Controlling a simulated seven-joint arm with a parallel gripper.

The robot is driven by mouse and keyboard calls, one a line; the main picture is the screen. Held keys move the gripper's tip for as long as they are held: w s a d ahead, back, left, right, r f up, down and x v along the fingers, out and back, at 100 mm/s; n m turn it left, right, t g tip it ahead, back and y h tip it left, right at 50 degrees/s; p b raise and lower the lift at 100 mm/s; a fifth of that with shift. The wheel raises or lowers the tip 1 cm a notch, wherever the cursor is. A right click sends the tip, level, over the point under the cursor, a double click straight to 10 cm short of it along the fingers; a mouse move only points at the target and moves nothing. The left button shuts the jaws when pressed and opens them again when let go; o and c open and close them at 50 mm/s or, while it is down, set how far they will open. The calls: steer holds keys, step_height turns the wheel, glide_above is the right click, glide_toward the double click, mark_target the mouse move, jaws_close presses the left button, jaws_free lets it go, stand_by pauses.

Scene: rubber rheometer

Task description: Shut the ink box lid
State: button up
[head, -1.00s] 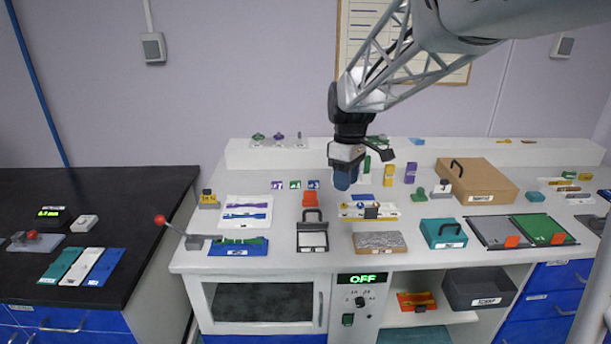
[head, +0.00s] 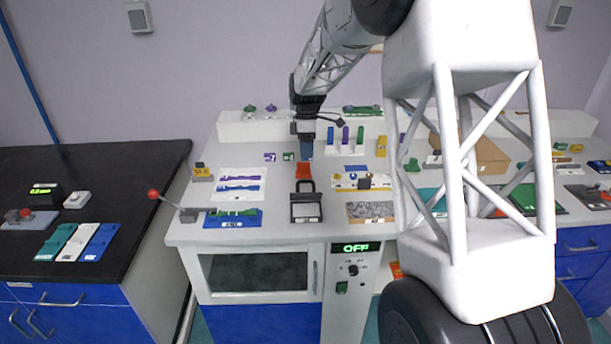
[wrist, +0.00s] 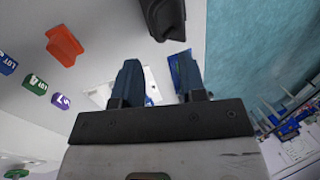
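My gripper (head: 306,157) points down over the white bench, behind a small red block (head: 303,171). In the wrist view its two blue fingers (wrist: 158,80) are apart with nothing held between them. A black case with a handle (head: 306,209) stands in front of the red block, near the bench's front edge; I cannot tell whether it is the ink box, as its label is too small to read. A dark object (wrist: 163,15) shows at the top of the wrist view, partly cut off. A teal box (head: 433,203) at the right is mostly hidden by my arm.
The red block also shows in the wrist view (wrist: 65,45), near small lot tags (wrist: 36,84). Upright coloured tubes (head: 345,138) stand right of the gripper. A lever with a red knob (head: 153,194) sticks out at the left. A grey speckled slab (head: 370,212) lies right of the case.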

steer(key=shift+w+a+f, duration=0.2)
steer(key=shift+w+f, duration=0.15)
steer(key=x, duration=0.7)
steer(key=shift+s+f, duration=0.2)
steer(key=shift+f, duration=0.15)
stand_by(0.4)
jaws_close()
